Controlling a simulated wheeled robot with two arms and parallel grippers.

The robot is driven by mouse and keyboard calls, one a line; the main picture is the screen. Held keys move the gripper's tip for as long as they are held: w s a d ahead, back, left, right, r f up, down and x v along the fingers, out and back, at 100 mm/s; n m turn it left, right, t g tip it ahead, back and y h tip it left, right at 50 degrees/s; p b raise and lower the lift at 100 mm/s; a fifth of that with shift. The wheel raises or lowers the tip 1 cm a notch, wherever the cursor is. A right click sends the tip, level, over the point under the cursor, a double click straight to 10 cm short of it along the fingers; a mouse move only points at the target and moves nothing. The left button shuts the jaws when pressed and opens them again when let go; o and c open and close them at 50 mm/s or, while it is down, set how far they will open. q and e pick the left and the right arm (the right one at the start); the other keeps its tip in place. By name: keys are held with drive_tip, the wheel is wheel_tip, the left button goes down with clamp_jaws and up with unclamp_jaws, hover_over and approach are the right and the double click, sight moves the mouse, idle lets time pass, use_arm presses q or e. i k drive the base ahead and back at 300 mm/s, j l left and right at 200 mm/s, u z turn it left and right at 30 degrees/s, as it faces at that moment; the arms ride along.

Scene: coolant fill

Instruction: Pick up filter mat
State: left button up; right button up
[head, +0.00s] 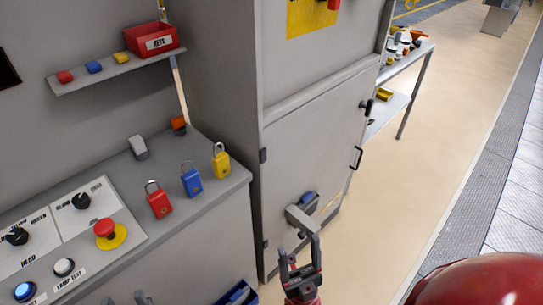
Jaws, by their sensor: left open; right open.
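I cannot make out a filter mat in the head view. My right gripper (301,260) is at the bottom centre, open with nothing between its fingers. It appears in front of the lower part of the grey cabinet door (310,150), just below a grey fitting (301,219) with a blue part on it. Only the fingertips of my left gripper (127,299) show at the bottom edge, left of centre. They are apart, and the rest of that gripper is out of frame.
Red (159,200), blue (191,180) and yellow (220,161) padlocks are on the console top (215,199) at left, near a red emergency button (105,228). A blue bin (238,294) is low beside the cabinet. A table (405,62) with items stands behind. Floor right of the cabinet is clear.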

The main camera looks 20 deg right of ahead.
sight(310, 198)
drive_tip(key=z, duration=0.85)
drive_tip(key=i+l+u, duration=0.15)
drive_tip(key=u, duration=0.2)
drive_tip(key=i+l+u, duration=0.1)
drive_tip(key=l+u, duration=0.55)
drive_tip(key=i+l, duration=0.1)
drive_tip(key=l, duration=0.5)
drive_tip(key=i+l+u, duration=0.15)
drive_tip(key=l, duration=1)
drive_tip(key=k, duration=0.55)
drive_tip(key=i+j+u, duration=0.15)
drive_tip(key=u, duration=0.35)
drive_tip(key=i, duration=0.05)
